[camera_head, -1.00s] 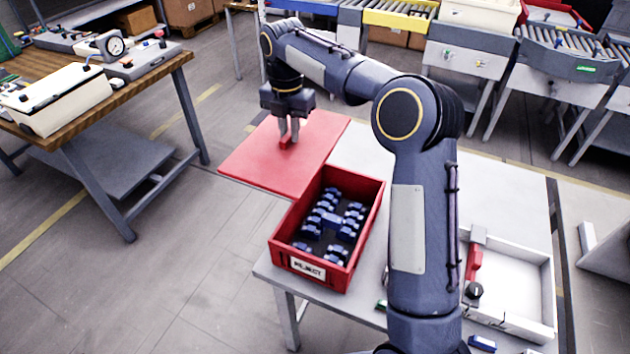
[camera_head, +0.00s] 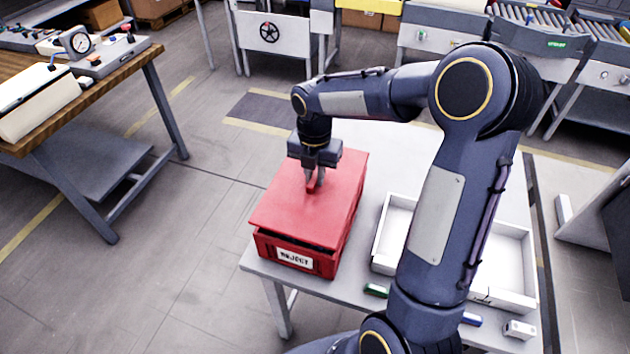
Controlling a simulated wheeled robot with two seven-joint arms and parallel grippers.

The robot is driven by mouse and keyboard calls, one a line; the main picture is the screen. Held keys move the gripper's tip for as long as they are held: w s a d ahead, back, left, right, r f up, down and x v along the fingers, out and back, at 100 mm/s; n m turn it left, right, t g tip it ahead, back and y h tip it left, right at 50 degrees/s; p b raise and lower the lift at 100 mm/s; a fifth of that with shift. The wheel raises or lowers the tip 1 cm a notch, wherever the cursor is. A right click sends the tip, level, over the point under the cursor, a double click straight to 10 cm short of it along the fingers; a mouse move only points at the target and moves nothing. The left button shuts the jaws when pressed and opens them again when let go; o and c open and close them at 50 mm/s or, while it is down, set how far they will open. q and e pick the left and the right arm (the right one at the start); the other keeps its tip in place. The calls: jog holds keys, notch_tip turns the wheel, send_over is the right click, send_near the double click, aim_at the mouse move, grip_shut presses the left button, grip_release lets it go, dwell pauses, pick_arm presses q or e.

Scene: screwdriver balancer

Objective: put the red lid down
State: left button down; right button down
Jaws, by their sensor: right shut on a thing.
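The red lid (camera_head: 290,215) is a flat red panel with a small red handle on top. It covers the top of the red box (camera_head: 270,247) marked REJECT, which stands on the table's left part. A thin dark gap shows between lid and box along the front edge, so I cannot tell whether the lid rests fully on the rim. My right gripper (camera_head: 315,182) points down over the lid and is shut on its handle. The box's contents are hidden under the lid. My left gripper is not in view.
A white tray (camera_head: 513,250) stands on the pale table (camera_head: 370,160) to the right, partly behind my right arm. Small green (camera_head: 376,290), blue (camera_head: 470,318) and white (camera_head: 519,329) items lie near the table's front edge. A wooden workbench (camera_head: 130,75) stands apart at the left.

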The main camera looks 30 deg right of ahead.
aim_at(315, 177)
jog(key=shift+f, duration=1.55)
jog(key=shift+f, duration=0.2)
jog(key=c, duration=1.4)
grip_release()
jog(key=shift+o, duration=0.2)
